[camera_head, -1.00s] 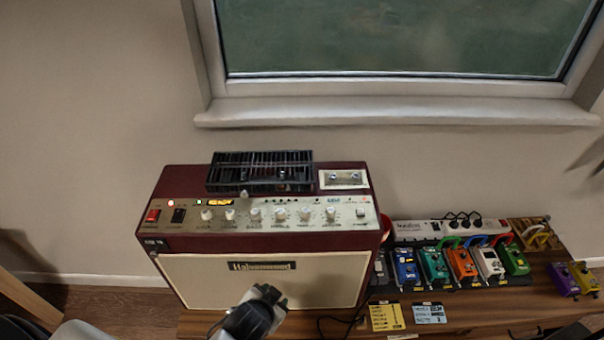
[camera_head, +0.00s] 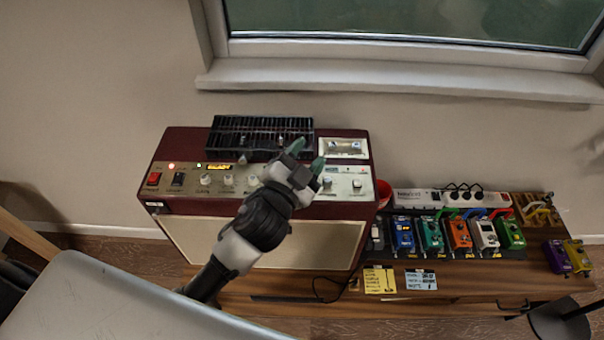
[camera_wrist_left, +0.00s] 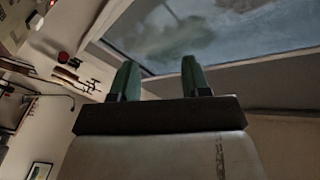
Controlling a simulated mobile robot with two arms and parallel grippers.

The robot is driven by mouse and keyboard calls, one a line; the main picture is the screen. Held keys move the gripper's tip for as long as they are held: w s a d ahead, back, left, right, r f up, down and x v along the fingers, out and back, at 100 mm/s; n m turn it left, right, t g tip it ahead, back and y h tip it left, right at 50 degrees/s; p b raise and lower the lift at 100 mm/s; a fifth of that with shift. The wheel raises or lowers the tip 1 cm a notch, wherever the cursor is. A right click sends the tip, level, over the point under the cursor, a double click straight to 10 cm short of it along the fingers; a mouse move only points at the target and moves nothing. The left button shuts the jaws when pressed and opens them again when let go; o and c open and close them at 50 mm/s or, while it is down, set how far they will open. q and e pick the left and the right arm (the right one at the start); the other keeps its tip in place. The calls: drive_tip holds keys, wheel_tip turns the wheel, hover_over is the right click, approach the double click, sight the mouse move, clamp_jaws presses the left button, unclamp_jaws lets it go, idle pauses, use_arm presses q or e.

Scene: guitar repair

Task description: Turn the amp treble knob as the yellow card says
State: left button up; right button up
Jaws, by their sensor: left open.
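The dark red amp (camera_head: 158,229) stands on a wooden bench, its cream control panel facing up and forward. Several white knobs show left of my gripper, such as this one (camera_head: 205,180), and one more shows to its right (camera_head: 327,185). The knobs between, in the treble area, are hidden behind my gripper. My left gripper (camera_head: 308,156) is open with green fingertips apart, over the right half of the panel. The left wrist view also shows it open and empty (camera_wrist_left: 160,66). The yellow card (camera_head: 379,281) lies at the bench front; its writing is too small to read.
A black slatted unit (camera_head: 225,138) and a small metal-faced box (camera_head: 343,147) sit on the amp top. Right of it are coloured pedals, such as a blue one (camera_head: 402,234), a white power strip (camera_head: 411,199) and a pale blue card (camera_head: 421,280). A window is behind.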

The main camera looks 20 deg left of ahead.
use_arm(q)
drive_tip(key=s+d+r+m+g+h, duration=0.1)
drive_tip(key=d+r+m+g+h, duration=0.3)
drive_tip(key=d+m+g+h, duration=0.65)
drive_tip(key=s+d+r+m+g+h, duration=0.2)
drive_tip(key=d+r+m+g+h, duration=0.3)
drive_tip(key=m, duration=1.1)
wheel_tip(320, 180, down, 8)
drive_tip(key=a+m+g+y, duration=0.2)
drive_tip(key=m+g+y, duration=0.2)
drive_tip(key=m+y, duration=0.3)
drive_tip(key=w+a+f+n+y+p, duration=0.1)
drive_tip(key=w+a+y, duration=0.2)
drive_tip(key=a+y, duration=0.4)
drive_tip(key=w+a+y, duration=0.3)
drive_tip(key=a+y, duration=0.2)
drive_tip(key=a, duration=0.3)
drive_tip(key=shift+t, duration=0.45)
wheel_tip(320, 180, down, 9)
drive_tip(key=p, duration=0.3)
drive_tip(key=shift+a+f+p, duration=0.1)
drive_tip(key=shift+p, duration=0.3)
drive_tip(key=shift+f, duration=0.75)
